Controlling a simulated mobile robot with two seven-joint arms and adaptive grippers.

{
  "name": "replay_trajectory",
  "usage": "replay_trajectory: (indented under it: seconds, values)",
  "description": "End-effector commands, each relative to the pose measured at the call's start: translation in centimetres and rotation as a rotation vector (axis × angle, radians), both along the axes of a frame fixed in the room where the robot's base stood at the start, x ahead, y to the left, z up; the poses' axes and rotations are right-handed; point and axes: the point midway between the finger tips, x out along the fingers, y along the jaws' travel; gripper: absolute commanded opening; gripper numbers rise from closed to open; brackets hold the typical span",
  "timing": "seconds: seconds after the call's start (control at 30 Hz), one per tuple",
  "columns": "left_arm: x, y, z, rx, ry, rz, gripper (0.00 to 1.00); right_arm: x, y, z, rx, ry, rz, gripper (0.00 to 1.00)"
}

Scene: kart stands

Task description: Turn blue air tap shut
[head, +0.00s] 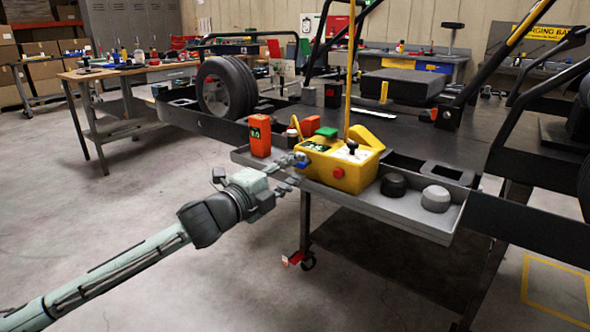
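A yellow box-shaped unit (318,167) sits in the grey tray on the near side of the kart stand. It has a red round knob (338,172) on its front and a black-topped lever (351,147) on top. A small blue part, which looks like the blue air tap (302,163), shows at its left end, partly hidden by my fingers. My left gripper (292,172) reaches in from the left with its fingertips at the blue part. The fingers are too small to tell whether they are open, shut or touching it. My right gripper is out of view.
An orange block (260,136) stands in the tray left of the unit. A black knob (394,185) and a grey knob (436,198) sit to its right. A yellow upright pole (351,70) rises behind the unit. Open floor lies before the tray.

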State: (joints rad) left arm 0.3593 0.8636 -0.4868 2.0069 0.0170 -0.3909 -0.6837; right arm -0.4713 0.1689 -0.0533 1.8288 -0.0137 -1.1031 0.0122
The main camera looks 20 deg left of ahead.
Motion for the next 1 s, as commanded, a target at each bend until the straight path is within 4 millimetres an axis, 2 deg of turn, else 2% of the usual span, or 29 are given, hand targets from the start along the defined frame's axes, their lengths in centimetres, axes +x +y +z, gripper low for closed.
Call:
replay_trajectory:
  seconds: [0.3, 0.5, 0.7, 1.0]
  values:
    - [-4.4, 1.6, -0.2, 0.004, 0.003, 0.000, 0.33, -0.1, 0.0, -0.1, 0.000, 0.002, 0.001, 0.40]
    - [-6.3, 2.3, -0.1, 0.002, 0.002, 0.000, 0.33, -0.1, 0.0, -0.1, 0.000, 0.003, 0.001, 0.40]
    - [-7.0, 2.5, 0.0, 0.003, -0.001, -0.001, 0.33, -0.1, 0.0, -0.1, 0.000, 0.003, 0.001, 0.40]
    - [-7.1, 2.6, 0.1, 0.002, -0.002, -0.001, 0.33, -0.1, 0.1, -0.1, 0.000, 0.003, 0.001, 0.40]
